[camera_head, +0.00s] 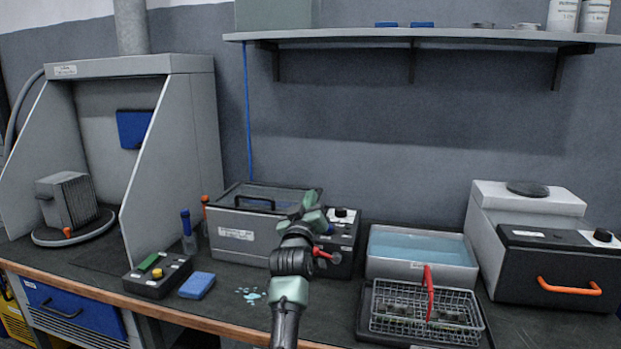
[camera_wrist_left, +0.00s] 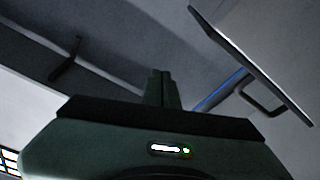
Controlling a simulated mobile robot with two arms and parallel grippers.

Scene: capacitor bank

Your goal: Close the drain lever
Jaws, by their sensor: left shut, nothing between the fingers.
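The red drain lever (camera_head: 326,254) sticks out at the front right of a grey tank (camera_head: 235,247), beside a black control box (camera_head: 345,228). It slopes down to the right to a round red end, and my arm hides part of its left side. My left gripper (camera_head: 310,199) is above the lever, in front of the tank's right end, apart from the lever. Its fingers are shut and empty, as they also show in the left wrist view (camera_wrist_left: 158,88). The lever does not show in the wrist view. My right gripper is not in view.
The tank's dark lid (camera_wrist_left: 250,60) shows in the wrist view. A water bath (camera_head: 420,246) and a wire basket (camera_head: 400,313) with a red handle stand at right. A blue sponge (camera_head: 197,285) and a small puddle (camera_head: 250,295) lie at left. A shelf (camera_head: 430,34) hangs above.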

